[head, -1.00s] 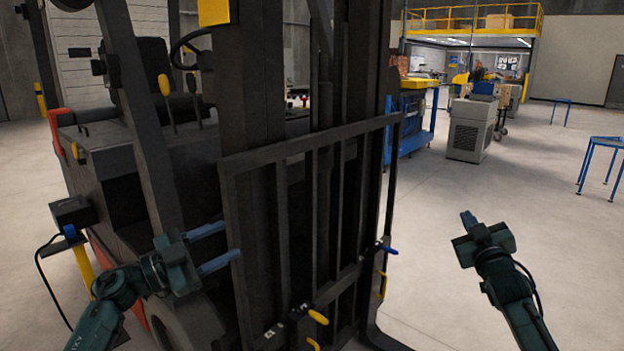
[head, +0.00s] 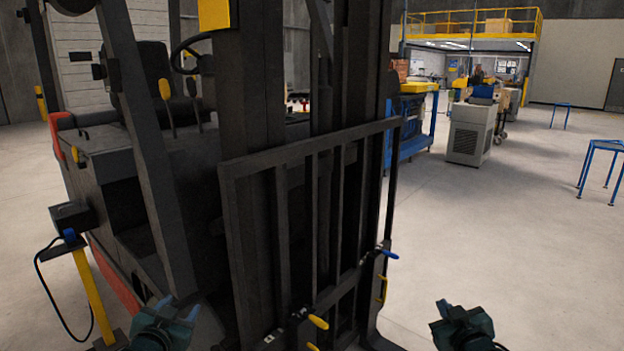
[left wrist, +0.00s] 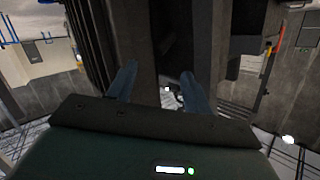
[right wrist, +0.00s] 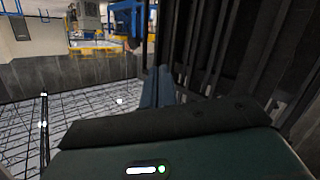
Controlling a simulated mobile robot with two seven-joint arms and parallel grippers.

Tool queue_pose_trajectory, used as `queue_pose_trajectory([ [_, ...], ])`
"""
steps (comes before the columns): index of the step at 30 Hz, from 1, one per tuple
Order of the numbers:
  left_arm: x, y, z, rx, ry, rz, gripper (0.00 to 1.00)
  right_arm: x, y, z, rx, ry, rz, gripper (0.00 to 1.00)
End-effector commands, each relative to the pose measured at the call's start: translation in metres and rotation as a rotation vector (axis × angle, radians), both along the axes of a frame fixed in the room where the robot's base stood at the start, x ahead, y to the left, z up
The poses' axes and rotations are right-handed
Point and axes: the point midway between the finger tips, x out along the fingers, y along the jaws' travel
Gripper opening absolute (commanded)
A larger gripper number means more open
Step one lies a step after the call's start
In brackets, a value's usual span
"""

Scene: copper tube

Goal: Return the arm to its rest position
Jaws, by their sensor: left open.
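My left gripper (head: 181,307) is low at the left of the head view, in front of the forklift (head: 240,160). Its two blue fingers stand apart with nothing between them, as the left wrist view shows (left wrist: 159,72). My right gripper (head: 444,308) is low at the right of the head view, over bare floor and to the right of the forklift's fork carriage. In the right wrist view its fingers (right wrist: 158,75) lie close together with nothing visible in them. Both forearms run mostly out of the bottom of the head view. No copper tube is in sight.
The forklift's black load frame (head: 300,150) stands close ahead. A yellow post with a dark box (head: 72,216) stands at the left. A grey cabinet (head: 468,135), blue workbench (head: 410,140) and blue stool (head: 603,148) are further back.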

Motion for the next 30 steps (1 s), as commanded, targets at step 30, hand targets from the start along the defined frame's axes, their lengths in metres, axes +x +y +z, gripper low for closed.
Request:
queue_pose_trajectory([
  [30,-0.318,-0.147,-0.142,-0.273,0.417,-0.157,0.51,-0.318,0.147,-0.142,0.273,0.418,0.159,0.0],
])
